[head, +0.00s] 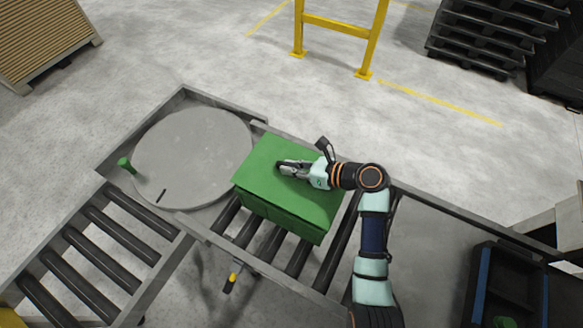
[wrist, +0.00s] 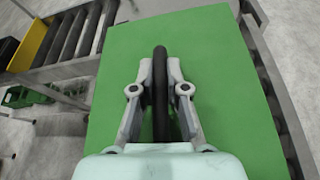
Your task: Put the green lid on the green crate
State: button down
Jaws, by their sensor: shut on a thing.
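The green lid (head: 265,158) is a flat green panel lying over the green crate (head: 275,214), which stands on the roller conveyor. Their edges look roughly lined up in the head view; I cannot tell whether a small gap is left between them. My gripper (head: 285,168) is over the middle of the lid. In the wrist view my gripper (wrist: 160,80) is shut on a black upright handle (wrist: 160,100) on the lid (wrist: 215,65). The lid fills most of that view and hides the crate.
A round grey turntable (head: 195,155) with a green post (head: 125,165) is left of the crate. Rollers (head: 100,240) run off at lower left. A black bin with blue edges (head: 510,285) is at lower right. A yellow barrier (head: 340,27) and black pallets (head: 485,35) stand behind.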

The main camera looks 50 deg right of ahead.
notch_tip(320, 180, down, 2)
jog(key=shift+f+b, duration=0.15)
jog(key=shift+b, duration=1.05)
jog(key=shift+f, duration=0.95)
jog(key=c, duration=1.1)
grip_release()
jog(key=shift+s, duration=0.1)
jog(key=v, duration=1.2)
